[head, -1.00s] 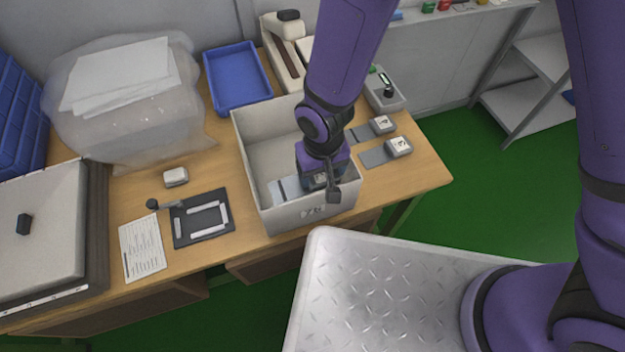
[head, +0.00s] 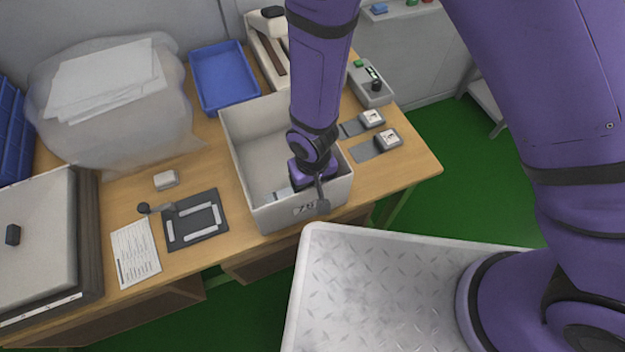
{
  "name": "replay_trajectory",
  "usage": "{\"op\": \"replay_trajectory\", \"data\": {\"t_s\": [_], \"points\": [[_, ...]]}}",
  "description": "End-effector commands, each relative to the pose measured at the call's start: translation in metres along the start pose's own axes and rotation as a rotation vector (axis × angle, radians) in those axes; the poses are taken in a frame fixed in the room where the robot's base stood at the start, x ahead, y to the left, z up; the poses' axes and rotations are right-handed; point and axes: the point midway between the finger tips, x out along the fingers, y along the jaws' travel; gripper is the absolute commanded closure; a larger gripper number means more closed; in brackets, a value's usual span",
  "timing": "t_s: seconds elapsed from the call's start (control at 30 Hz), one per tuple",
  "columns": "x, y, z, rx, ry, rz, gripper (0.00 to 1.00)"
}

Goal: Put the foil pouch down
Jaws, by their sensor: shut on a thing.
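My gripper (head: 306,190) is down inside the white bin (head: 240,150), near its front wall, pointing downward. A small piece of a silvery grey flat thing (head: 283,194), probably the foil pouch, shows at the gripper's left side inside the bin. My wrist and the bin's front wall hide the fingertips and most of the pouch. I cannot tell whether the pouch touches the bin floor.
A blue tray (head: 224,78) stands behind the bin. A dark frame fixture (head: 195,222) and a printed sheet (head: 136,252) lie to the left. Two small devices on grey plates (head: 372,117) (head: 388,139) and a grey box with a display (head: 370,84) stand to the right.

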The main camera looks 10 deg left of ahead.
Motion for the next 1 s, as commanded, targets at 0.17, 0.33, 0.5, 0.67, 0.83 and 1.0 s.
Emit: {"op": "replay_trajectory", "data": {"t_s": [0.17,0.33,0.5,0.67,0.83,1.0], "points": [[0.005,0.000,0.000,0.000,-0.002,0.001,0.49],[0.009,0.000,0.001,-0.001,-0.002,0.001,0.49],[0.014,0.000,0.001,-0.001,-0.003,0.001,0.49],[0.014,0.000,0.002,-0.001,-0.003,0.001,0.01],[0.014,0.000,0.001,-0.001,-0.002,0.001,0.01],[0.012,0.000,0.001,0.000,-0.002,0.001,0.01]]}}
